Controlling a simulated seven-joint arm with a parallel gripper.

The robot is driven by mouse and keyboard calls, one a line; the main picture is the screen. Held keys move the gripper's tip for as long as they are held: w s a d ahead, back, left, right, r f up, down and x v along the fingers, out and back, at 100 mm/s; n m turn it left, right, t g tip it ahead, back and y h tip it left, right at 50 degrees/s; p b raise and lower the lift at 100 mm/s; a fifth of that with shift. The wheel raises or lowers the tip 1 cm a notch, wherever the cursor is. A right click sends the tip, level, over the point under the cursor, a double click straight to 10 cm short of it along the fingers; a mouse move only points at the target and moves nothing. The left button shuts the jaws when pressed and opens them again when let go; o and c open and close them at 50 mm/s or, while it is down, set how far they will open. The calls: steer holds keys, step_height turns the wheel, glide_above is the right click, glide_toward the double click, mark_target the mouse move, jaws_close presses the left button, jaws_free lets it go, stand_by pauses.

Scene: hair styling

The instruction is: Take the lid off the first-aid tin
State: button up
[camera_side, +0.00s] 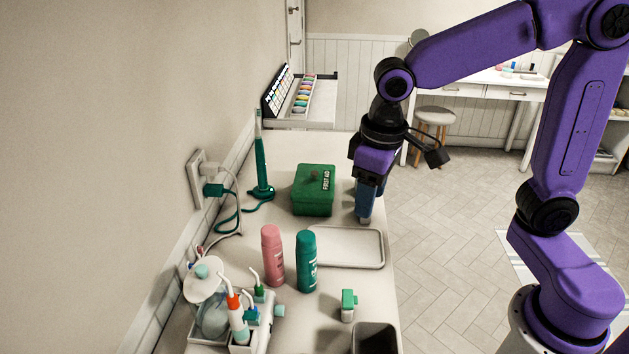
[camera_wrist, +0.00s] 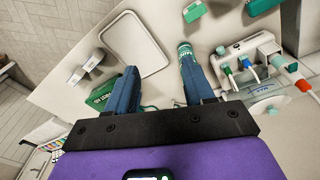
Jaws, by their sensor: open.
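The green first-aid tin (camera_side: 314,196) stands upright on the counter, with its lid (camera_side: 312,176) seated on top. A small dark round knob shows on the lid, beside the white "FIRST AID" lettering. In the wrist view, part of the tin (camera_wrist: 104,99) shows beside the left finger, and the rest is hidden by my gripper. My gripper (camera_side: 364,219) points down to the right of the tin, apart from it and near the back edge of the tray. Its two blue fingers are apart and hold nothing, as the wrist view also shows (camera_wrist: 158,75).
A shallow pale tray (camera_side: 372,262) lies in front of my gripper. A pink can (camera_side: 272,255) and a teal can (camera_side: 306,262) stand left of it. A teal upright appliance (camera_side: 262,170) with a cord stands behind-left of the tin. The counter's right edge is close to my gripper.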

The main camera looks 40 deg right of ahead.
steer(key=w+r+m+h, duration=0.15)
steer(key=w+m, duration=0.65)
steer(key=w, duration=0.8)
steer(key=m, duration=0.8)
glide_toward(315, 172)
steer(key=shift+t+h, duration=0.3)
steer(key=shift+h, duration=0.15)
steer(key=x, duration=0.8)
steer(key=shift+s+a+f, duration=0.15)
steer(key=shift+a+f, duration=0.2)
jaws_close()
